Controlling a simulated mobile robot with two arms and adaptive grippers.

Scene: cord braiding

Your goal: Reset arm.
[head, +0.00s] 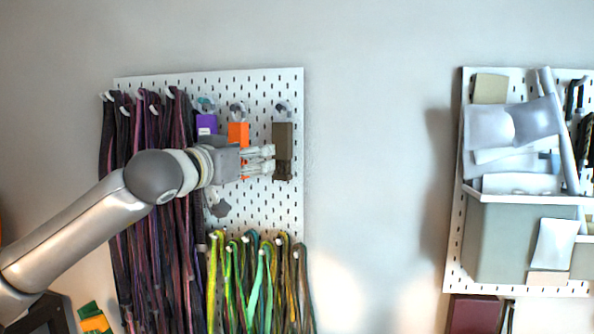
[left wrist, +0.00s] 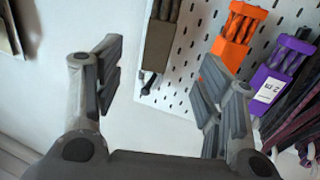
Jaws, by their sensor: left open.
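My left gripper (head: 260,161) is raised in front of the white pegboard (head: 291,215), its fingers pointing right. In the left wrist view my left gripper (left wrist: 160,85) has its two fingers spread wide with nothing between them. A dark brown holder (head: 283,150) hangs just beyond the fingertips in the head view; it also shows in the left wrist view (left wrist: 158,45), apart from the fingers. An orange holder (head: 238,134) is partly hidden behind the gripper. A purple holder (head: 206,124) hangs left of it. My right gripper is in neither view.
Dark purple and pink cords (head: 150,210) hang at the pegboard's left. Yellow, green and teal cords (head: 255,280) hang along its bottom. A second pegboard (head: 455,250) with a grey bin (head: 510,240) is at the right. The wall between the boards is clear.

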